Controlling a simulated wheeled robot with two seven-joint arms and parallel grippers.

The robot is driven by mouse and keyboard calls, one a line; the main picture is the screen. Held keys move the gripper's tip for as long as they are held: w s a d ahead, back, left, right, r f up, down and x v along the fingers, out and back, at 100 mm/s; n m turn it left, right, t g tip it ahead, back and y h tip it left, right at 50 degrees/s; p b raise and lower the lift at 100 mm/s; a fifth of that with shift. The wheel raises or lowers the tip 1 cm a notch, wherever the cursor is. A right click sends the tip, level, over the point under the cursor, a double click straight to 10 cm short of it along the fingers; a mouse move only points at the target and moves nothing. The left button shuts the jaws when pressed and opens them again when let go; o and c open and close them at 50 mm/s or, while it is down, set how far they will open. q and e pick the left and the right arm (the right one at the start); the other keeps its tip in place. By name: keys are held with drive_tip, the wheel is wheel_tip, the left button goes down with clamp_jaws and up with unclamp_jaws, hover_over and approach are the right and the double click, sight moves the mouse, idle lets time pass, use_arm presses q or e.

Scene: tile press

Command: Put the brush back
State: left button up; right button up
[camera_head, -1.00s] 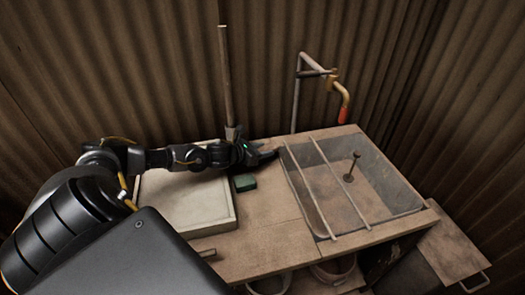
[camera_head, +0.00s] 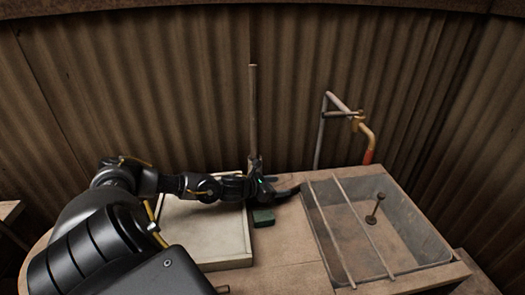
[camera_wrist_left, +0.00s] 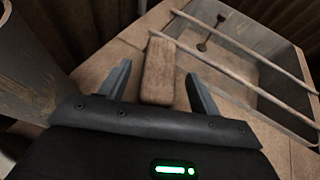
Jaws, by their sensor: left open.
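My left gripper (camera_head: 275,190) is low over the wooden counter, near the foot of an upright pole. In the left wrist view its two fingers (camera_wrist_left: 160,88) are apart. A brown, block-shaped thing with a wood-like surface, which looks like the brush (camera_wrist_left: 158,72), lies on the counter between and beyond the fingertips. A gap shows on each side of it, so it is not gripped. In the head view I cannot make it out behind the gripper. My right gripper is not in view.
A sink (camera_head: 425,235) with two rods (camera_head: 364,228) across it lies to the right. The pole (camera_head: 253,105) and a bent tap pipe (camera_head: 322,130) stand along the corrugated wall.

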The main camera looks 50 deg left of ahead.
use_arm(q)
drive_tip(key=v, duration=0.8)
drive_tip(key=shift+a+r+b, duration=0.1)
drive_tip(key=shift+r+b, duration=0.05)
drive_tip(key=shift+b, duration=0.2)
drive_tip(key=shift+s+r, duration=0.3)
drive_tip(key=shift+s, duration=0.2)
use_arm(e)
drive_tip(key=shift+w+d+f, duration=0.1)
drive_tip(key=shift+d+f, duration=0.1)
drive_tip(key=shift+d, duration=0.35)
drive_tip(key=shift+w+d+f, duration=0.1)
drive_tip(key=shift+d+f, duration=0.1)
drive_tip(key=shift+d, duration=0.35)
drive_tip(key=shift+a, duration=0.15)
